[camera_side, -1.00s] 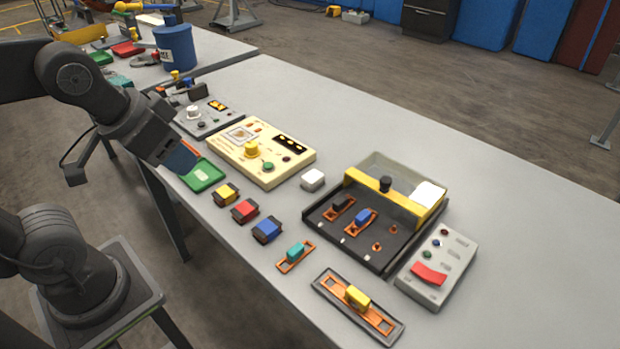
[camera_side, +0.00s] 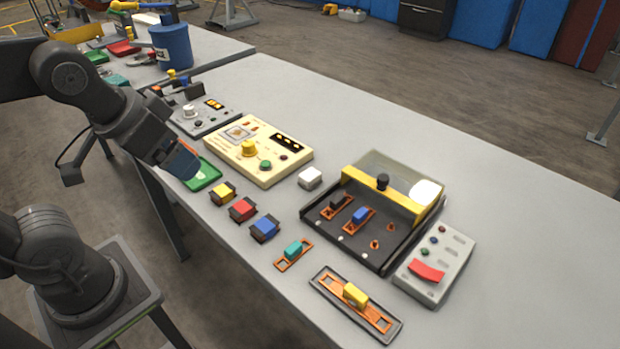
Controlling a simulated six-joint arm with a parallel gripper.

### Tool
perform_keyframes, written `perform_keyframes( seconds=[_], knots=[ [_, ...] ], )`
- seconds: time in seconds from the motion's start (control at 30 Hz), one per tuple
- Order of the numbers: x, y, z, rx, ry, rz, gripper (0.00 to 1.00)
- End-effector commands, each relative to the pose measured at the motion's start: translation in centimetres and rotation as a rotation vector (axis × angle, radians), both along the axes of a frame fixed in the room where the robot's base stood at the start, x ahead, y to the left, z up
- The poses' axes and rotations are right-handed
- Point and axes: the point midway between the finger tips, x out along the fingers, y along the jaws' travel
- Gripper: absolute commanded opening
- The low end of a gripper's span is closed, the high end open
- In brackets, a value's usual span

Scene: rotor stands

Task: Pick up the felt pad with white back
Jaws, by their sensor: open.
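A small block with a white top (camera_side: 310,177) lies on the grey table, just right of the cream control box; it is the only loose white-backed piece I can make out as the felt pad. Its underside is hidden. My gripper (camera_side: 182,163) hangs at the left, over the near edge of the green tray (camera_side: 203,176), well to the left of the white block and apart from it. It is open, and I see nothing held in it. The gap between its fingers is hard to see from this side.
Yellow (camera_side: 223,194), red (camera_side: 243,209) and blue (camera_side: 265,228) blocks line the near edge. A dark tray with a yellow bar (camera_side: 385,196) stands to the right. Table behind the white block is clear.

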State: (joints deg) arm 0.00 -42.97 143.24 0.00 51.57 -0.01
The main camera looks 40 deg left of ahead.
Motion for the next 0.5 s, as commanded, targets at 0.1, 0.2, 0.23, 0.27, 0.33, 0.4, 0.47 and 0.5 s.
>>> perform_keyframes(
  seconds=[0.1,0.2,0.23,0.27,0.33,0.4,0.47,0.5],
  knots=[
    [0.6,0.0,0.3,-0.014,0.010,0.026,0.83],
    [2.2,0.0,1.0,-0.053,0.042,0.105,0.83],
    [3.0,0.0,1.2,-0.070,0.056,0.141,0.83],
    [3.8,0.0,1.5,-0.088,0.070,0.180,0.83],
    [6.1,0.0,2.0,-0.134,0.107,0.286,0.83],
    [8.5,0.1,2.2,-0.177,0.143,0.399,0.83],
    [10.7,0.1,2.2,-0.211,0.174,0.497,0.83],
    [12.1,0.1,2.0,-0.232,0.193,0.564,0.83]
  ],
)
